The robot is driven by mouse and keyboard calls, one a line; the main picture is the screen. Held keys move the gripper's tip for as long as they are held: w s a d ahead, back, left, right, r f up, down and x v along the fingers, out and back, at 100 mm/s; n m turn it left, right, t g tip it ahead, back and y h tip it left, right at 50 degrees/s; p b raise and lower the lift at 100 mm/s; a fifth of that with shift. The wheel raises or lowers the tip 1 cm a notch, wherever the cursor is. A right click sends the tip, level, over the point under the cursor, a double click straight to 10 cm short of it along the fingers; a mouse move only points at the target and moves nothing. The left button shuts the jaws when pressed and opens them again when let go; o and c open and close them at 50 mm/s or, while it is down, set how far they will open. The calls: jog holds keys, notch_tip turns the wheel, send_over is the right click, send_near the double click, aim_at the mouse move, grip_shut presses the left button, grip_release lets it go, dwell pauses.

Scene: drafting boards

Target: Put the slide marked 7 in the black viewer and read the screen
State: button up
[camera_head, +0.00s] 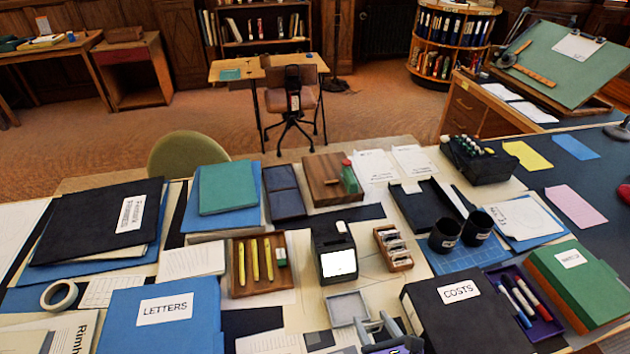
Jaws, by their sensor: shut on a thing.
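The black viewer (328,241) stands near the middle of the desk. Its screen (338,264) faces me and is bright white, with no reading I can make out. A small white piece (341,227) shows at its top; I cannot tell whether it is a slide. A wooden rack (400,263) just right of the viewer holds several pale slides, their numbers too small to read. My gripper (376,328) is at the bottom edge, in front of the viewer and apart from it. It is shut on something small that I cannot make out.
A small grey tray (347,308) lies between viewer and gripper. A pencil tray (240,287) is left of the viewer. The COSTS box (430,320) is close right of my gripper, the LETTERS box (160,335) farther left. Two black cups (446,236) stand right of the rack.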

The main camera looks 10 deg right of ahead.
jog(key=shift+a, duration=0.1)
jog(key=w+d+r+n+g+y+b, duration=0.15)
jog(key=w+d+r, duration=0.25)
jog(key=w+r, duration=0.7)
jog(key=w+d+r+n+t+y+b, duration=0.1)
jog(key=w+d+r+n+y+b, duration=0.4)
jog(key=w, duration=1)
jog(key=m+h, duration=0.2)
send_over(365, 250)
jog(key=shift+g, duration=0.35)
jog(key=shift+s+f+p, duration=0.1)
jog(key=shift+f+p, duration=0.25)
jog(key=shift+f, duration=9.25)
jog(key=shift+f, duration=0.15)
jog(key=o, duration=1)
